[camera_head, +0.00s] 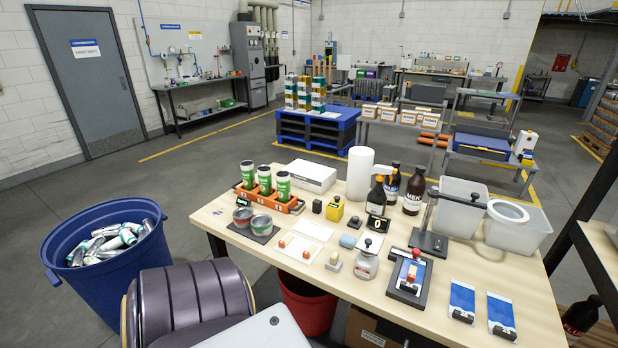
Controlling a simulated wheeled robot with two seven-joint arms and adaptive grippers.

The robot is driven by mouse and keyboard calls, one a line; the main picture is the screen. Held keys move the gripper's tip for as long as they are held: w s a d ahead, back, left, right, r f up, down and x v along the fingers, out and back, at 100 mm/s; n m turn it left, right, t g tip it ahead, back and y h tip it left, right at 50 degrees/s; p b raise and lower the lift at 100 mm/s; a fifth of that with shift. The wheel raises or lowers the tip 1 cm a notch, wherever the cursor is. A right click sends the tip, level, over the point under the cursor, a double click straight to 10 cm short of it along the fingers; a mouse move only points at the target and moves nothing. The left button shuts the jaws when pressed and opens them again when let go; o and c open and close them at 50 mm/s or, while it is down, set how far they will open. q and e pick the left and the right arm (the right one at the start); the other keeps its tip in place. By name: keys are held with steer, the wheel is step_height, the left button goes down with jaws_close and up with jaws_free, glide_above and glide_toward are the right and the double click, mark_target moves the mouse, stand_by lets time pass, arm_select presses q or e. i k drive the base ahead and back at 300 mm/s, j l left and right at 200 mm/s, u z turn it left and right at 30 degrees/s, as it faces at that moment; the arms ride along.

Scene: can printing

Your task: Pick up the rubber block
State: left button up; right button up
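I cannot tell for sure which small piece on the wooden table (520,275) is the rubber block. A rounded pale blue block (348,241) lies near the table's middle. A small pale block with a knob-like top (334,262) stands in front of it, to the left of a round metal-and-glass piece (366,262). A small dark block (317,206) sits farther back, beside a yellow block with a dark top (334,210). Neither of my grippers is in view.
An orange rack (262,202) with green-white cans, two short tins on a dark mat, dark bottles, a white roll (359,173) and clear bins (512,235) crowd the table. Two blue cards lie at front right. A blue barrel (100,285) of cans stands left.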

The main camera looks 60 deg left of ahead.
mark_target(317, 203)
steer(key=u, duration=1.85)
